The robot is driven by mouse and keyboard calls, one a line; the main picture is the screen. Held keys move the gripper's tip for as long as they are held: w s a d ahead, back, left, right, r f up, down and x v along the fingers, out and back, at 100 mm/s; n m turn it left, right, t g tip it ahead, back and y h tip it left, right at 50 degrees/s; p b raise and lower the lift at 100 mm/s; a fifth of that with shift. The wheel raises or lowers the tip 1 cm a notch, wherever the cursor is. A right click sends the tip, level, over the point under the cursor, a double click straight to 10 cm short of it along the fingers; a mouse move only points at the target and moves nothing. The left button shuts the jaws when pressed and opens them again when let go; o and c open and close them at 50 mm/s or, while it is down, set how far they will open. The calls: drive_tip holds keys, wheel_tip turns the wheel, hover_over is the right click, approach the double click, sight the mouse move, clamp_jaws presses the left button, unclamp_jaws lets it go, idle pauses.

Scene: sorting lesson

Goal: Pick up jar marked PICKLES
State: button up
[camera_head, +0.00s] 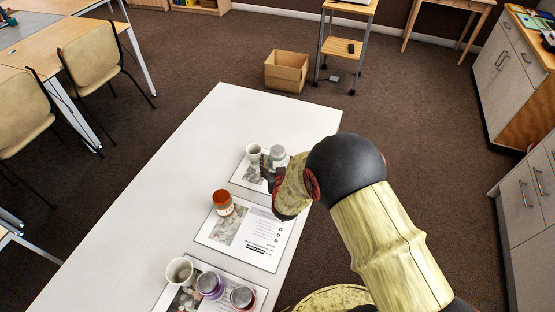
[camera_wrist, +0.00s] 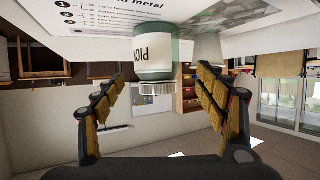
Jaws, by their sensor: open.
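A jar with a pale grey lid (camera_head: 277,152) stands upright on the far printed sheet in the head view. My gripper (camera_head: 268,174) is just on the near side of the jar. In the wrist view my gripper (camera_wrist: 161,80) is open, with the jar between or just beyond its two fingertips. I see no clear contact. The arm hides some of the area right of the jar.
A white cup (camera_head: 253,152) stands close left of the jar. An orange-lidded jar (camera_head: 222,198) stands on the middle sheet (camera_head: 262,250). A cup (camera_head: 180,270), a purple-banded jar (camera_head: 209,284) and a red-banded jar (camera_head: 242,297) stand nearer. The white table's (camera_head: 130,200) left side is clear.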

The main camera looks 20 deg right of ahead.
sight(278, 162)
drive_tip(key=w+f+b, duration=0.1)
drive_tip(key=w+d+f+b, duration=0.1)
drive_tip(key=w, duration=0.1)
drive_tip(key=shift+w+f, duration=0.3)
drive_tip(key=shift+f, duration=0.05)
drive_tip(key=shift+w+d, duration=0.1)
drive_tip(key=shift+w, duration=0.45)
drive_tip(key=shift+c, duration=1.4)
drive_tip(key=c, duration=1.1)
